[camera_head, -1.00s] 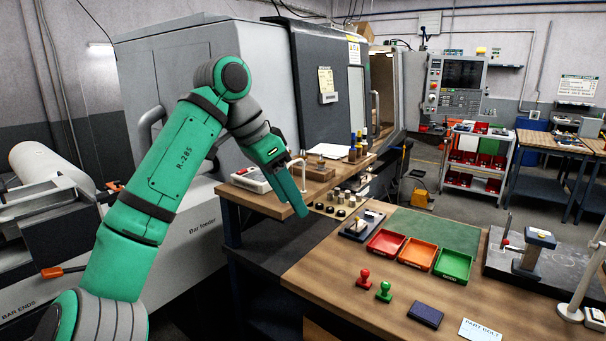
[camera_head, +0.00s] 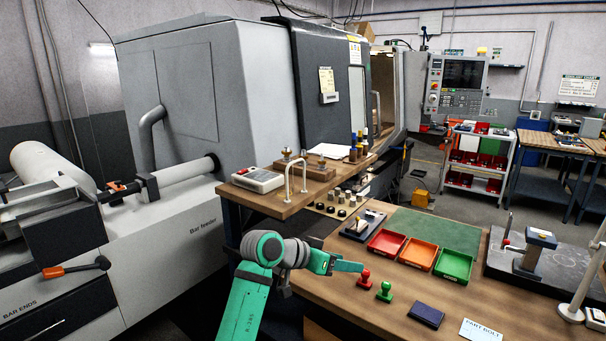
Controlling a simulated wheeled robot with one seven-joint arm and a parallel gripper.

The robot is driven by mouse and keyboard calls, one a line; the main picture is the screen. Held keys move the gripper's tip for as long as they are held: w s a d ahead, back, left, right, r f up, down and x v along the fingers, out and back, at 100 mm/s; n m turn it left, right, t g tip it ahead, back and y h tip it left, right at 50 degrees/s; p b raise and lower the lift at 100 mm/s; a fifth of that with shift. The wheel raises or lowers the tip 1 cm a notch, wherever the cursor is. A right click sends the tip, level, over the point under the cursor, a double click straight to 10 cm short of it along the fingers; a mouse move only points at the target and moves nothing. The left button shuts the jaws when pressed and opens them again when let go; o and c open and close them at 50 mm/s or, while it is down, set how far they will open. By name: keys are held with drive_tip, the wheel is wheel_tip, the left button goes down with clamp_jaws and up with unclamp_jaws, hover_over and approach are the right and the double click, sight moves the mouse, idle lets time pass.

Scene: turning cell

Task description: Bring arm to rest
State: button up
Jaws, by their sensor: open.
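My green arm (camera_head: 245,305) is folded low at the bottom centre, in front of the workbench (camera_head: 335,305). My gripper (camera_head: 345,266) points right, over the left part of the bench, just left of the red stamp (camera_head: 365,277). It is open, and nothing shows between its fingers. Whether its fingertip touches the red stamp I cannot tell. The green stamp (camera_head: 384,291) stands a little further right.
Red (camera_head: 386,254), orange (camera_head: 407,265) and green (camera_head: 439,276) trays lie behind the stamps, with a dark pad (camera_head: 425,315) in front. A raised shelf (camera_head: 264,203) holds a grey box (camera_head: 258,180) and a wire arch. The bar feeder (camera_head: 180,250) is at left.

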drive_tip(key=s+d+f+n+t, duration=0.2)
drive_tip(key=s+f+n+t, duration=0.1)
drive_tip(key=f, duration=0.7)
drive_tip(key=s+d+f+n+t, duration=0.3)
drive_tip(key=f+n, duration=0.1)
drive_tip(key=f, duration=0.6)
drive_tip(key=s+a+f+n+t+y, duration=0.1)
drive_tip(key=s+a+f+n+y, duration=0.15)
drive_tip(key=s+f, duration=0.4)
drive_tip(key=s+a+f+n+t+y, duration=0.1)
drive_tip(key=s+f+n+y, duration=0.15)
drive_tip(key=s+f, duration=0.4)
drive_tip(key=s+a+f+y, duration=0.15)
drive_tip(key=s+a, duration=0.25)
drive_tip(key=s, duration=0.7)
drive_tip(key=s+a+y, duration=0.3)
drive_tip(key=s, duration=0.7)
drive_tip(key=s+a+r+m, duration=0.1)
drive_tip(key=s+a+r, duration=0.1)
drive_tip(key=s+r, duration=0.2)
drive_tip(key=s+a+r+m+t+y, duration=0.1)
drive_tip(key=s+a+r+m, duration=0.1)
drive_tip(key=s, duration=0.9)
wheel_tip(320, 180, up, 3)
drive_tip(key=shift+s+a+f, duration=0.15)
drive_tip(key=shift+s+a, duration=0.15)
drive_tip(key=shift+a, duration=0.2)
